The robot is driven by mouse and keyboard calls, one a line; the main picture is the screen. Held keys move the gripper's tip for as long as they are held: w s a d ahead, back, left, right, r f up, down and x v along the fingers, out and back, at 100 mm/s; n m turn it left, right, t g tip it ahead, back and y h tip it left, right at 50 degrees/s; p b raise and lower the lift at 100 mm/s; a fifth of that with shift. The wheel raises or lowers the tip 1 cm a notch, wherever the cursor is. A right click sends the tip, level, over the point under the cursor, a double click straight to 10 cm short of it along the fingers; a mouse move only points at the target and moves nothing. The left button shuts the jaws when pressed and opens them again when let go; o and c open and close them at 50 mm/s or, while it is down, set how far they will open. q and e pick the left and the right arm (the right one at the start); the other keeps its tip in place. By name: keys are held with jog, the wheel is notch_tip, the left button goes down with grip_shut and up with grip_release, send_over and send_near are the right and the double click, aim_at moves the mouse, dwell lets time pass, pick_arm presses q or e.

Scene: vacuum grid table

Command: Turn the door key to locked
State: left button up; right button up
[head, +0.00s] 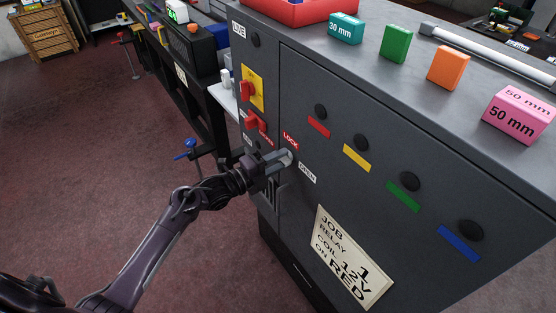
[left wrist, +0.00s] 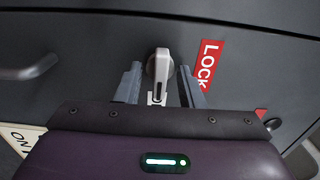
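The door key (left wrist: 162,68) is a pale grey lever on a round lock in the dark cabinet door (head: 330,185). In the left wrist view its long part points down the picture, toward my gripper. My left gripper (left wrist: 160,88) is open, with one finger on each side of the key and a visible gap on both sides. In the head view my left gripper (head: 280,163) is at the door and partly hides the key. A red LOCK label (left wrist: 208,64) is right of the key. A white OPEN label (head: 307,173) is below right of the gripper in the head view.
Red switches (head: 249,91) sit on the cabinet panel left of the door. Several black knobs with coloured strips and a job note (head: 348,258) are on the door. Coloured blocks (head: 397,43) stand on the cabinet top. A bar handle (left wrist: 30,68) shows in the left wrist view.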

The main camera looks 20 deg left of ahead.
pick_arm(q)
jog(key=c, duration=0.6)
pick_arm(e)
jog(key=shift+s+a, duration=0.1)
jog(key=shift+a, duration=0.1)
pick_arm(q)
jog(key=shift+n, duration=0.4)
pick_arm(e)
jog(key=shift+s+d, duration=0.1)
jog(key=shift+d, duration=0.05)
pick_arm(q)
jog(key=shift+n, duration=0.6)
jog(key=n+p, duration=0.1)
jog(key=n, duration=0.4)
jog(key=n+p, duration=0.1)
jog(key=n, duration=0.4)
jog(key=shift+n, duration=0.4)
jog(key=shift+n+p, duration=1)
jog(key=shift+n, duration=1.5)
pick_arm(e)
jog(key=shift+r, duration=1.95)
